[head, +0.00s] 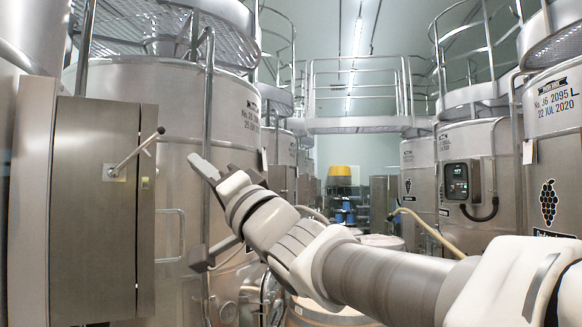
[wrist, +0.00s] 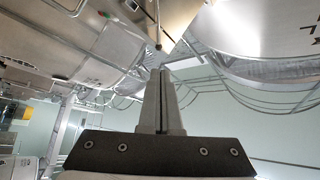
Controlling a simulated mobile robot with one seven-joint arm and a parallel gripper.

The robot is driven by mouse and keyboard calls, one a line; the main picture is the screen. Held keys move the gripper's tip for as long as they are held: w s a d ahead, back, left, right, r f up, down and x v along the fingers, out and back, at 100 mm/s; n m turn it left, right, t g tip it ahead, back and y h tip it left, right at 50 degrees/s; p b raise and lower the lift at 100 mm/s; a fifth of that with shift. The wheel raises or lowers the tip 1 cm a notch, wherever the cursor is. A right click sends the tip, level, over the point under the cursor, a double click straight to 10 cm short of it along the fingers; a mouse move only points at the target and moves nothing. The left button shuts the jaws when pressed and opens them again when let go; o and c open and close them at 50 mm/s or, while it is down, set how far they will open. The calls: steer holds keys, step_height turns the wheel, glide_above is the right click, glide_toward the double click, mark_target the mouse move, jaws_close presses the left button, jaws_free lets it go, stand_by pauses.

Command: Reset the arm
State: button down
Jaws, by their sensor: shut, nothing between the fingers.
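My arm reaches from the lower right of the head view up and to the left. My gripper (head: 203,165) is at its end, in front of the large steel vat on the left, and points up and left. In the wrist view my gripper (wrist: 160,72) shows its two fingers pressed together, with nothing between them. The wrist picture is tilted and shows vats, railings and the ceiling beyond the fingers.
A steel cabinet (head: 95,215) with a lever handle (head: 140,150) stands left of my gripper. A large vat (head: 180,120) is behind it. Vats (head: 555,140) line the right side, one with a control box (head: 462,180). A yellow hose (head: 425,228) hangs there. A railed walkway (head: 358,124) crosses the back.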

steer(key=shift+d, duration=0.1)
stand_by(0.4)
steer(key=w+d+f+m+t+h, duration=0.3)
steer(key=w+d+f+t+h, duration=0.1)
steer(key=d+f+h, duration=0.8)
steer(key=s+d+f+g+h, duration=0.2)
steer(key=d+f+h, duration=0.1)
steer(key=d+f, duration=0.25)
steer(key=s+d+f+g+h, duration=0.2)
steer(key=s+d+f, duration=0.1)
steer(key=d+f, duration=0.3)
steer(key=s+d+f+n+g, duration=0.1)
steer(key=s+d+f+g, duration=0.2)
steer(key=s+f, duration=0.5)
steer(key=s+d+f+n+g+h, duration=0.1)
steer(key=s+d+f+g, duration=0.3)
steer(key=s+f, duration=0.5)
steer(key=shift+d+f+g+h, duration=0.2)
steer(key=shift+d+g+h, duration=0.1)
steer(key=shift+g, duration=0.4)
steer(key=shift+w, duration=0.1)
